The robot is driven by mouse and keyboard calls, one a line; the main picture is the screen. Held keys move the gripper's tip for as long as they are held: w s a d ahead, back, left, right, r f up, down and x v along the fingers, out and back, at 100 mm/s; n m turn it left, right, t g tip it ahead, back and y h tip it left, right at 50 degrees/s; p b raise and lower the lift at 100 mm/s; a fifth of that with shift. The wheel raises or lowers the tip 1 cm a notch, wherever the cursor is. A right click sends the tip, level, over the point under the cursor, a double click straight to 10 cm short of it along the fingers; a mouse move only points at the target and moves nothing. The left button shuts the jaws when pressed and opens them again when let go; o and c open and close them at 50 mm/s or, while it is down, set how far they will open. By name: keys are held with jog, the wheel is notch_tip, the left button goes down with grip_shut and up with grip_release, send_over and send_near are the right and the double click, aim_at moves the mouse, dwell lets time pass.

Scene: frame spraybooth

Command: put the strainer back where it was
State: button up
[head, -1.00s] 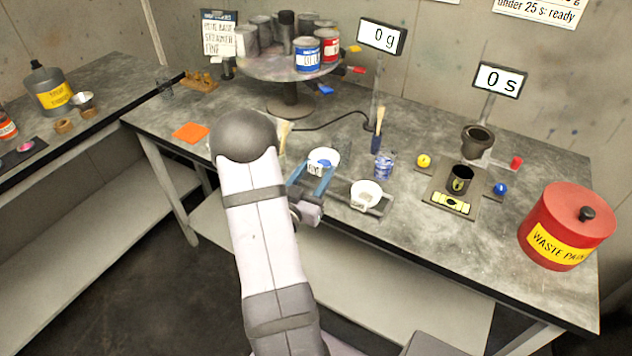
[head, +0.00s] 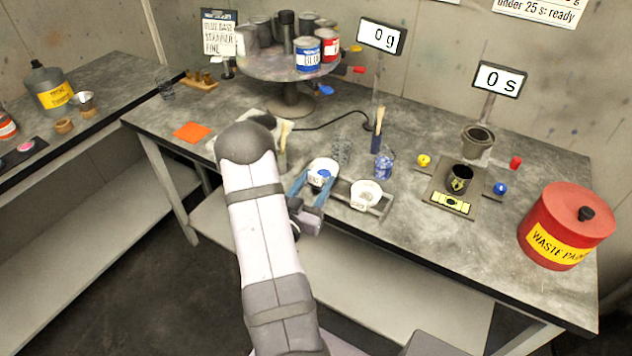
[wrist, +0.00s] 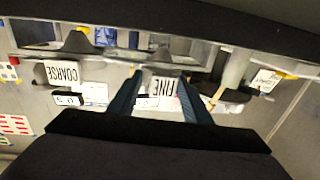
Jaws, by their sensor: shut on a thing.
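My gripper (head: 312,186) has blue fingers and is shut on a white strainer (head: 322,172) with a blue patch in it, near the front edge of the bench. In the wrist view, the label FINE shows on this strainer (wrist: 164,86) between my fingers. A second white strainer (head: 366,194) sits just to the right in a grey rack (head: 384,208). Its label reads COARSE in the wrist view (wrist: 62,73). My arm and fingers hide part of the rack's left side. I cannot tell whether the held strainer touches the rack.
A glass of blue liquid (head: 384,165) and a brush in a holder (head: 377,140) stand close behind. A paint turntable (head: 290,68) stands at the back.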

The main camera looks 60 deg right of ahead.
jog(key=shift+f+b, duration=0.35)
jog(key=shift+f, duration=0.05)
jog(key=shift+f, duration=0.1)
jog(key=o, duration=1.1)
jog(key=shift+c, duration=0.2)
jog(key=shift+r, duration=0.2)
jog(key=shift+r+p, duration=0.55)
jog(key=shift+p, duration=0.1)
jog(key=s+a, duration=0.1)
jog(key=a, duration=1.1)
jog(key=shift+s+f, duration=0.2)
jog(key=shift+w+f, duration=0.1)
